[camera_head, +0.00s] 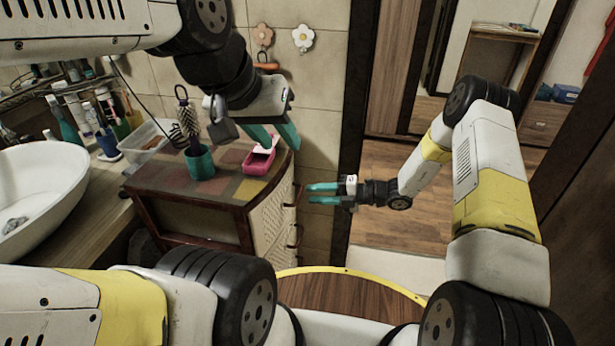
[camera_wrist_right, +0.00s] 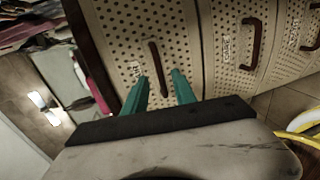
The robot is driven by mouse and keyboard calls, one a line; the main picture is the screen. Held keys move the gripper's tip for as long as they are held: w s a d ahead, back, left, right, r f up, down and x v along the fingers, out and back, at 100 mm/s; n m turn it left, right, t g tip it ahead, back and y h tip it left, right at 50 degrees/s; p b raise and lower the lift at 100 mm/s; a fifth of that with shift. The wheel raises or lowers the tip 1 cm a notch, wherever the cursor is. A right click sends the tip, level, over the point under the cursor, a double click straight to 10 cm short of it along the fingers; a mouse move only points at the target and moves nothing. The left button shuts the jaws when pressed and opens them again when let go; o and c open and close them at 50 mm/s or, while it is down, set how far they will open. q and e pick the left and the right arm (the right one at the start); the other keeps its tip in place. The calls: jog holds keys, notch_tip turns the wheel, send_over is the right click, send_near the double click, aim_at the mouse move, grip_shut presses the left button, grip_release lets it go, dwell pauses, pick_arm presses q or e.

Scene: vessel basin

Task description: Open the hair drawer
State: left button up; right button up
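The cabinet (camera_head: 273,215) has perforated cream drawer fronts with brown handles. The right wrist view shows a row of three fronts. The top drawer front (camera_wrist_right: 122,40) has a small label, too blurred to read surely; its handle (camera_wrist_right: 158,68) appears between my right fingertips, apart from them. My right gripper (camera_head: 309,194) is open and empty, pointing at the cabinet's upper front; its teal fingers also show in the right wrist view (camera_wrist_right: 160,78). My left gripper (camera_head: 277,148) appears open, above the cabinet top near a pink box; whether it touches the box is unclear.
The cabinet top holds the pink box (camera_head: 259,161) and a teal cup (camera_head: 199,160) with a brush. A white basin (camera_head: 40,195) and bottles stand at left. A round wooden surface with yellow rim (camera_head: 345,292) lies below. Open floor is at right.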

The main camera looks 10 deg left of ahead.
aim_at(300, 193)
jog(key=shift+x, duration=2.75)
grip_shut()
